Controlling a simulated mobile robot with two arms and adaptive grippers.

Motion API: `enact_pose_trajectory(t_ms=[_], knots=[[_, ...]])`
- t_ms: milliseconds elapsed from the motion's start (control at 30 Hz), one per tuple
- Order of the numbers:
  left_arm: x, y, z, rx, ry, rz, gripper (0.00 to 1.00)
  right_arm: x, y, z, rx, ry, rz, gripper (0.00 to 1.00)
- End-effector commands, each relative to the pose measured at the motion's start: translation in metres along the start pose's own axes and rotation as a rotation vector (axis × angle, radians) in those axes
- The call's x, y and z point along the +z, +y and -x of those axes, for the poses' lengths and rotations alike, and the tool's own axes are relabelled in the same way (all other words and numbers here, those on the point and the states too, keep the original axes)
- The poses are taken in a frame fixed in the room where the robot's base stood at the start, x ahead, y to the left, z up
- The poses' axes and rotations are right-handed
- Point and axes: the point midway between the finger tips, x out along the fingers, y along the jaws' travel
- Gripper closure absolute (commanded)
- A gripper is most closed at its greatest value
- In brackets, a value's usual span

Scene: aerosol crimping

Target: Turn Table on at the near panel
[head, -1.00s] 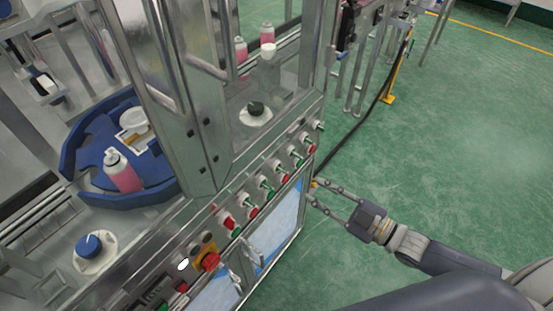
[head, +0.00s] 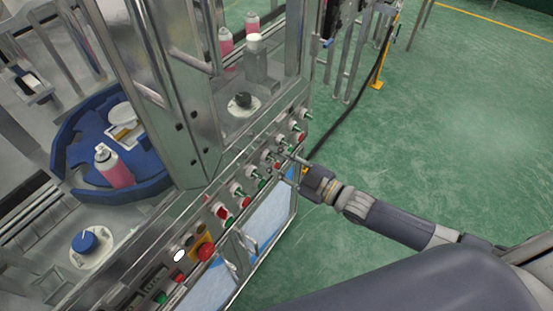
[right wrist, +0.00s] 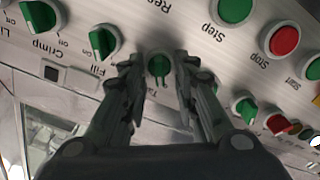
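The Table switch (right wrist: 158,68) is a green rotary knob in the right wrist view, its label partly hidden by a finger and only "Ta" readable. My right gripper (right wrist: 160,75) is open, with one finger on each side of this knob. I cannot tell whether the fingers touch it. In the head view my right gripper (head: 277,166) is at the row of knobs on the machine's near panel (head: 213,199). The knob's on or off position cannot be read clearly. My left gripper is not in view.
Neighbouring green knobs Fill (right wrist: 103,42) and Crimp (right wrist: 41,17) sit close by, with Step (right wrist: 235,8) and red Stop (right wrist: 285,40) buttons. A red emergency button (head: 205,251) is lower on the panel. A blue turntable (head: 150,178) holds a pink bottle (head: 116,170). Green floor right is free.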

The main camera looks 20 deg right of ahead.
Motion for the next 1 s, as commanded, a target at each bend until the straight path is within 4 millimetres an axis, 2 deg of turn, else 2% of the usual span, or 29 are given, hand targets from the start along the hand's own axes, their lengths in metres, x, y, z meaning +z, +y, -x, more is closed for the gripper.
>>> enact_pose_trajectory(t_ms=[267, 300, 400, 767, 1000], knots=[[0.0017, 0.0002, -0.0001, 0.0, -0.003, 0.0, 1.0, 0.0001, 0.0, -0.0011, 0.0, 0.0, 0.0, 0.72], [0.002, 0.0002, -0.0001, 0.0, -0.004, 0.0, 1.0, 0.0, 0.0, -0.0011, 0.0, 0.0, 0.0, 0.82], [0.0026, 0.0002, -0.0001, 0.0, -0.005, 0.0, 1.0, 0.0001, 0.0, -0.001, 0.0, 0.0, 0.0, 1.0], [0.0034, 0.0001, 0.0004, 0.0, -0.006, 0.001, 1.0, -0.0001, 0.0001, -0.0008, 0.0, 0.0, -0.016, 1.0], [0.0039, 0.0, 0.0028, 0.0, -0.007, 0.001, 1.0, -0.0006, 0.001, -0.0009, -0.001, 0.0, -0.112, 1.0]])
